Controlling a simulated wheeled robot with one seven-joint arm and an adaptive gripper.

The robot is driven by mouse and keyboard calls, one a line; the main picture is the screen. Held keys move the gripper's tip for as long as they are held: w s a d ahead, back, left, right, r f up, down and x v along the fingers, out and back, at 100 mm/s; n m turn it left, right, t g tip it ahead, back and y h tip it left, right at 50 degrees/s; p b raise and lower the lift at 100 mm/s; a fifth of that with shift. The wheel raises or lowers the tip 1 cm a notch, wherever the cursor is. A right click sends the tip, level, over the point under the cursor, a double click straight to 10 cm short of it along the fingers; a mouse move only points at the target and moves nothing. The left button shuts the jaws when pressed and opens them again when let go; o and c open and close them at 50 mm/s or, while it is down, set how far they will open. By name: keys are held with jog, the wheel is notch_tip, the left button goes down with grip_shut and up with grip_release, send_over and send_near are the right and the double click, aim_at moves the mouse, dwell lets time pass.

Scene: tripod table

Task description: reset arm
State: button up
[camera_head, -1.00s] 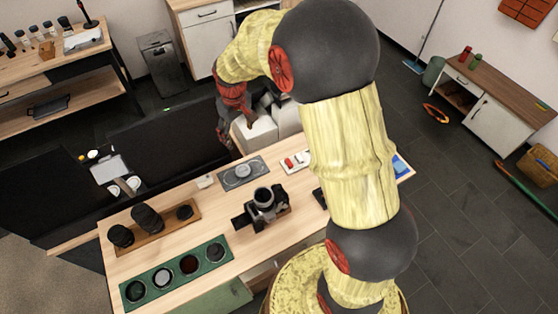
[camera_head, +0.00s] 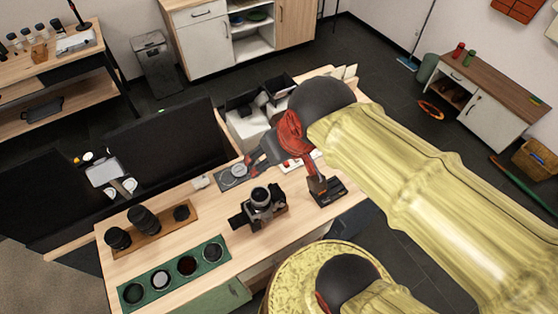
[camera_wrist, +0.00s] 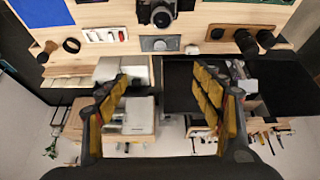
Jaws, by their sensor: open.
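My gripper (camera_head: 283,172) is open and empty above the back part of the wooden table in the head view. Its red body hangs from my yellow arm, which reaches in from the lower right. In the wrist view, the two padded fingers of my gripper (camera_wrist: 160,95) stand wide apart with nothing between them. The camera (camera_head: 262,203) stands upright on the table (camera_head: 205,220), in front of my gripper in the head view. It also shows at the top of the wrist view (camera_wrist: 158,12). My arm hides part of the table's right side.
Black lenses (camera_head: 144,219) stand on a wooden tray at the left. A green tray (camera_head: 174,276) holds several round filters. A grey plate (camera_head: 233,175) lies near the back edge, with white bins (camera_head: 248,128) behind.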

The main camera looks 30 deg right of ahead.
jog(key=shift+s, duration=1)
jog(key=shift+f, duration=0.15)
notch_tip(320, 180, down, 14)
jog(key=b, duration=1.4)
